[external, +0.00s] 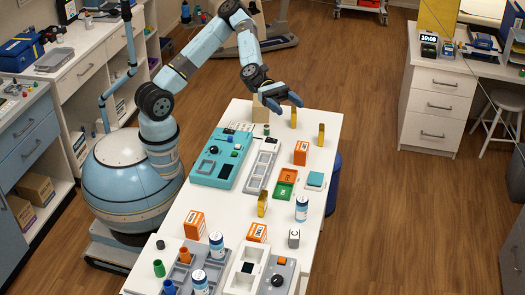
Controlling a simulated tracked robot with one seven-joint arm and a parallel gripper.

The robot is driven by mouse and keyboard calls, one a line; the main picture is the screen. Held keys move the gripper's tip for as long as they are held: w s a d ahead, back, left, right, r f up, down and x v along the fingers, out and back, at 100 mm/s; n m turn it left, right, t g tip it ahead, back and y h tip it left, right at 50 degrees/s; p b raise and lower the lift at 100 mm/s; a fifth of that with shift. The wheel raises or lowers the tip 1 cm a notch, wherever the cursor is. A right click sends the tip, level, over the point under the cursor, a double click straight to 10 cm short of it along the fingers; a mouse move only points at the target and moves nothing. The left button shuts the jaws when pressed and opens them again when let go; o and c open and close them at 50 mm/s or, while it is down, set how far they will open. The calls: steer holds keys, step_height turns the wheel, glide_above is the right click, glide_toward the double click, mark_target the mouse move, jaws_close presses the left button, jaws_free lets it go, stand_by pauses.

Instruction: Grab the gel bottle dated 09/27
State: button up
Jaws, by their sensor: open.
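Three white cylinders with blue bands, which look like bottles, stand upright on the long white table. One bottle (302,209) is at the middle right edge. Another bottle (216,245) and a third bottle (200,283) are at the near end, by a grey tray. Their labels are too small to read, so I cannot tell which is dated 09/27 or which holds gel. My gripper (289,104) is open and points down over the far end of the table, well away from all three.
A teal panel (205,170) and a grey slotted tray (262,172) lie mid-table. Several orange boxes, one here (301,153), and upright yellow pieces, one here (293,118), stand around. A grey tray (183,273) crowds the near end. Bare tabletop (226,198) shows between them.

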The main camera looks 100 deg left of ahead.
glide_toward(306, 205)
steer(key=shift+x, duration=4.9)
steer(key=shift+c, duration=0.4)
steer(key=c, duration=1)
